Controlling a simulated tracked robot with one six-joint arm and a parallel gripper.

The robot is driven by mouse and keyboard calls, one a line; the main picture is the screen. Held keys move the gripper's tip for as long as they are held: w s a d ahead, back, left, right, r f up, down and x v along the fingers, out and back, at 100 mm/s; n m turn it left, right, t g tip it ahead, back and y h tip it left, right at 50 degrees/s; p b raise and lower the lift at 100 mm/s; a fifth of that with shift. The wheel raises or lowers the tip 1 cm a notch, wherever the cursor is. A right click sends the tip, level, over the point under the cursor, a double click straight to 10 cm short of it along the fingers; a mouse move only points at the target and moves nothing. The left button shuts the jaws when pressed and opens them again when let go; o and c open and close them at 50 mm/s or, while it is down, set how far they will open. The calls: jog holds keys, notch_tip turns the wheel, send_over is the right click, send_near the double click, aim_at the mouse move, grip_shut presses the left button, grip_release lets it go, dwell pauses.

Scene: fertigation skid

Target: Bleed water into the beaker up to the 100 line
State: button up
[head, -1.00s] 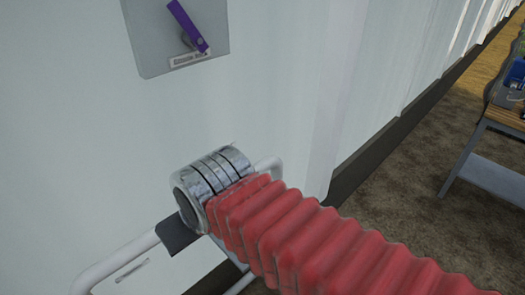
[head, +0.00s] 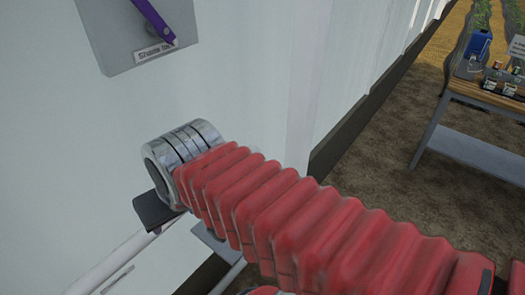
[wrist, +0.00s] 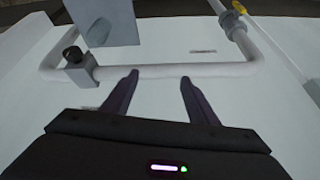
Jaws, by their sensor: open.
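My gripper (wrist: 159,76) shows in the wrist view with its two dark fingers spread apart and nothing between them. The fingertips are at the lower edge of a white pipe (wrist: 165,71) in the picture; whether they touch it I cannot tell. A small grey fitting with a black knob (wrist: 73,53) sits on this pipe, left of the fingers. No beaker or 100 line can be made out in either view. In the head view my red-sleeved arm covers the middle, and the gripper is not visible there.
A grey box (wrist: 104,20) stands out beside the black knob. A fitting with a yellow part (wrist: 239,7) is at the upper right. The head view shows a purple lever (head: 152,18) on a grey plate (head: 107,47), and a wooden bench (head: 487,95) with a blue container (head: 480,42).

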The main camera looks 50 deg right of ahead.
jog(key=w+d+m+g, duration=0.2)
jog(key=w+d+m, duration=0.1)
jog(key=d+m, duration=1.4)
jog(key=s+d+m+y, duration=0.1)
jog(key=d+m, duration=0.3)
jog(key=m, duration=0.5)
jog(key=s+d+m+t+y, duration=0.1)
jog(key=s+d+m, duration=0.2)
jog(key=m, duration=0.6)
jog(key=shift+s+d+r, duration=0.4)
jog(key=shift+s+r, duration=0.05)
jog(key=shift+s, duration=0.15)
jog(key=shift+f, duration=0.1)
jog(key=x, duration=1.3)
jog(key=shift+w+a+f, duration=0.15)
jog(key=shift+w+a, duration=0.15)
jog(key=shift+w, duration=0.05)
jog(key=shift+c, duration=0.2)
jog(key=c, duration=1.1)
